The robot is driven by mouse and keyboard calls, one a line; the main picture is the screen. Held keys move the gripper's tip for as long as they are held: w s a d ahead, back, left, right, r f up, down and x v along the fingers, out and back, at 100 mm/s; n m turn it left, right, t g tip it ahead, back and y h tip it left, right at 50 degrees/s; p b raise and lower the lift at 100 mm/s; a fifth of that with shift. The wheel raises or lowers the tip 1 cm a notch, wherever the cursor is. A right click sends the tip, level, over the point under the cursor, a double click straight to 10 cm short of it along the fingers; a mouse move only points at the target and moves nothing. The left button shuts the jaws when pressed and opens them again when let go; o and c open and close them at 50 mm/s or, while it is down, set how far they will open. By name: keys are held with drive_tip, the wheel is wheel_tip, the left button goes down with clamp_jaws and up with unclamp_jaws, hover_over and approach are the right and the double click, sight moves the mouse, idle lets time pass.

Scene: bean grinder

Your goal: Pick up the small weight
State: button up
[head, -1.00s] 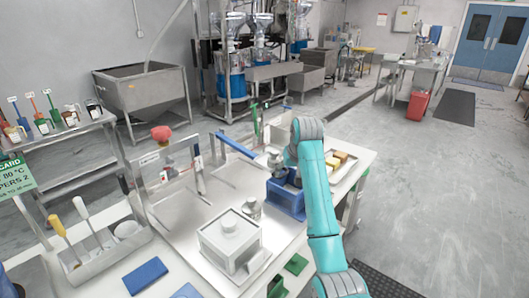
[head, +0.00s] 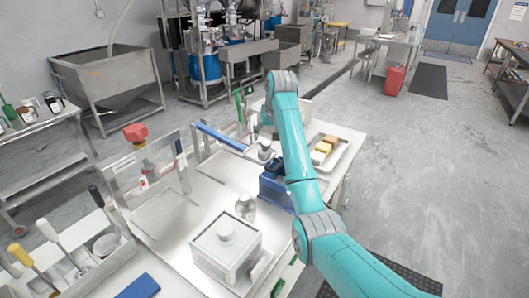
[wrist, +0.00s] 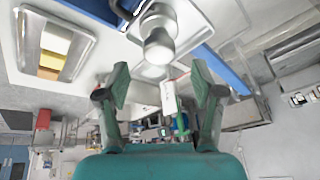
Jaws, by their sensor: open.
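A grey metal weight with a rounded knob (wrist: 158,47) is in the upper middle of the wrist view, between and beyond my fingertips and apart from them. My gripper (wrist: 160,90) is open and empty, with one green finger on each side. In the head view a small grey metal piece (head: 265,151) by the blue block is probably this weight. My arm hides most of the gripper there. I cannot tell the weights' relative sizes for sure.
A blue block (head: 275,190) stands beside my arm. A blue bar (head: 222,138) spans the table close to the weight. A tray (head: 345,151) with yellow and brown blocks lies at the right.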

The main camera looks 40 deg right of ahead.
sight(266, 142)
drive_tip(key=shift+s+x, duration=0.1)
drive_tip(key=shift+x, duration=1.2)
drive_tip(key=shift+s+x, duration=0.15)
drive_tip(key=shift+x, duration=1.2)
drive_tip(key=shift+a, duration=0.1)
clamp_jaws()
